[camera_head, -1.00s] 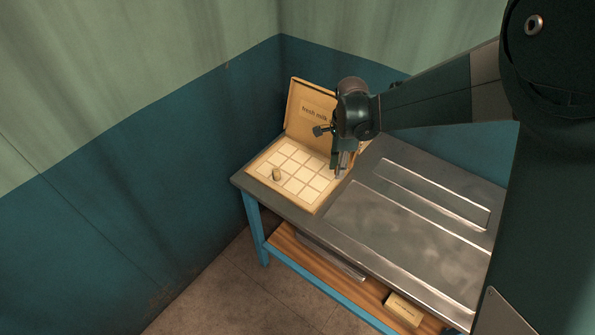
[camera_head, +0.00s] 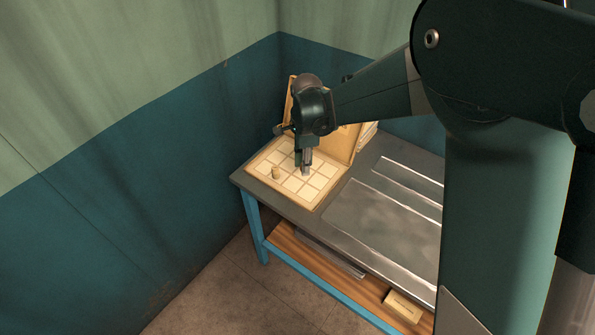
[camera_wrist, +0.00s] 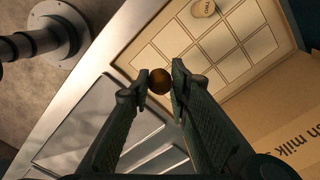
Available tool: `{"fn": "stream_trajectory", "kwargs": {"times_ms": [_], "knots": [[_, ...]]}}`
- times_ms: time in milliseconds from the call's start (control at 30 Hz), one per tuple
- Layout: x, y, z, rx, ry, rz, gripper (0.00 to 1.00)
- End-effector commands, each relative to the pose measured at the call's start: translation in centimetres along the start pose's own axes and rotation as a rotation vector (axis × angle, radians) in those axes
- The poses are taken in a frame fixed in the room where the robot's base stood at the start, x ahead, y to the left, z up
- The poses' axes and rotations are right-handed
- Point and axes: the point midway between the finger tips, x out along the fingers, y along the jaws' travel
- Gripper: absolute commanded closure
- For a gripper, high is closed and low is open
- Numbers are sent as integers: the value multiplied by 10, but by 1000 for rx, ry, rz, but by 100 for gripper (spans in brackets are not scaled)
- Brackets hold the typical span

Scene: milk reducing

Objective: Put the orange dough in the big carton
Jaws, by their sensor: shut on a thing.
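The big carton (camera_head: 309,203) lies open on the table, its inside split into square compartments by light dividers. Its raised lid (camera_wrist: 262,138) bears the words "fresh milk". My gripper (camera_head: 306,172) is over the carton in the head view. In the wrist view my gripper (camera_wrist: 160,82) is shut on a small round orange-brown ball, the orange dough (camera_wrist: 160,81), held between the fingertips. The dough is not clear in the head view. I cannot tell its exact height above the compartments.
Metal trays (camera_head: 385,215) lie right of the carton. A small box (camera_head: 402,306) sits on the lower shelf.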

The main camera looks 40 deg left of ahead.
Motion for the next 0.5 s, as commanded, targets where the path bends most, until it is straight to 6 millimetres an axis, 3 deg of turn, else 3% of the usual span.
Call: {"fn": "stream_trajectory", "kwargs": {"times_ms": [167, 500], "knots": [[11, 0, 0, 0, 0, 0, 89], [55, 0, 0, 0, 0, 0, 89]]}}
